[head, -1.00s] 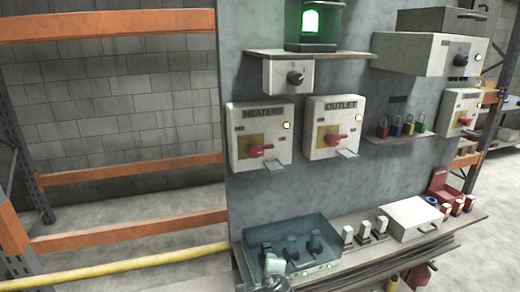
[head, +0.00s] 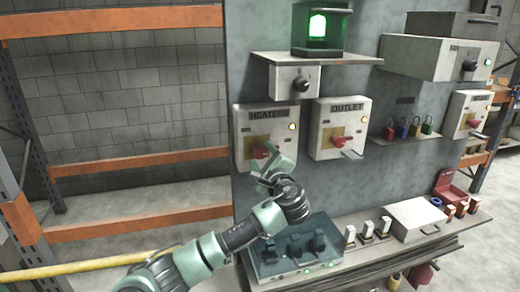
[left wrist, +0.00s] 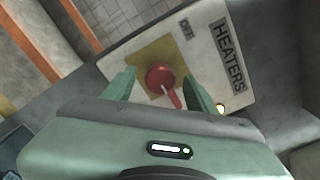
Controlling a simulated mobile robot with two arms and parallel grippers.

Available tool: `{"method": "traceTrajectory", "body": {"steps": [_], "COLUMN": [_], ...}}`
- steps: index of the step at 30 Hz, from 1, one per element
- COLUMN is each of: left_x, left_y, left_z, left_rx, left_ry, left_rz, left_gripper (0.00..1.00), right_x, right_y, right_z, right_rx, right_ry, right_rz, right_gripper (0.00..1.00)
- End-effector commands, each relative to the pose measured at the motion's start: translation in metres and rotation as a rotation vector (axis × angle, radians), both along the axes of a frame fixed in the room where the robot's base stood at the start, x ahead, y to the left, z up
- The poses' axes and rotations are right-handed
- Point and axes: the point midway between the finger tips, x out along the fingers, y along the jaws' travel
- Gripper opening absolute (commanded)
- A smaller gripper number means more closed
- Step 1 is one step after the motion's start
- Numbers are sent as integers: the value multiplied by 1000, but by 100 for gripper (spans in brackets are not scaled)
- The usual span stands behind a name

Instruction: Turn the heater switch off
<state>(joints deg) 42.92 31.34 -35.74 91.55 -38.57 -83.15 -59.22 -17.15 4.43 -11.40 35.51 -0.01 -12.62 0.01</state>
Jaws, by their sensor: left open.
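The heater switch box (head: 246,122) is a pale panel labelled HEATERS, with a red rotary handle (head: 260,152) and a small lit lamp. In the left wrist view the red handle (left wrist: 160,79) sits on a yellow plate, its lever pointing down and right, away from the OFF mark (left wrist: 186,28). My left gripper (head: 279,156) is open in front of the lower part of the box. In the left wrist view its two green fingers appear on either side of the handle; contact cannot be told. My right gripper is not in view.
The outlet box (head: 352,108), with a similar red handle, is close on the right. A grey knob box (head: 285,78) and a shelf with a green lamp (head: 318,28) are above. A shelf below holds a teal-covered box (head: 320,268) and small switches. Orange rack beams stand left.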

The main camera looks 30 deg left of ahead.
Motion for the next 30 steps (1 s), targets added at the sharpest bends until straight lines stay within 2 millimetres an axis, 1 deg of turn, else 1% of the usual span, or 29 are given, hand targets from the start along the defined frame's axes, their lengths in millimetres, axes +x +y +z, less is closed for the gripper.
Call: {"method": "traceTrajectory", "body": {"steps": [1, 6, 15, 16, 17, 18, 20, 21, 22, 30], "left_x": [5, 15, 18, 18, 18, 18, 18, 18, 18, 18], "left_y": [6, 18, 20, 20, 20, 20, 20, 20, 20, 20], "left_z": [3, 1, -1, -1, -1, -1, -1, -1, -1, -2], "left_rx": [0, 0, -2, -2, -2, -2, -2, -2, -2, -17], "left_ry": [1, 0, -1, -1, -1, -1, -1, -1, -1, -17], "left_rz": [3, 0, -2, -2, -2, -2, -2, -2, -2, -2], "left_gripper": [57, 57, 57, 55, 46, 35, 18, 7, 0, 0], "right_x": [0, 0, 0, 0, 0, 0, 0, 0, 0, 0], "right_y": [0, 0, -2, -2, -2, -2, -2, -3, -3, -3], "right_z": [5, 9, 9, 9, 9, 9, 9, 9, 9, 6], "right_rx": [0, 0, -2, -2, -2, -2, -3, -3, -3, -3], "right_ry": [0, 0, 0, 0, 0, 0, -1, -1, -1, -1], "right_rz": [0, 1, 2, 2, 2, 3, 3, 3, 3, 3], "right_gripper": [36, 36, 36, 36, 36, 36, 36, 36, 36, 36]}}
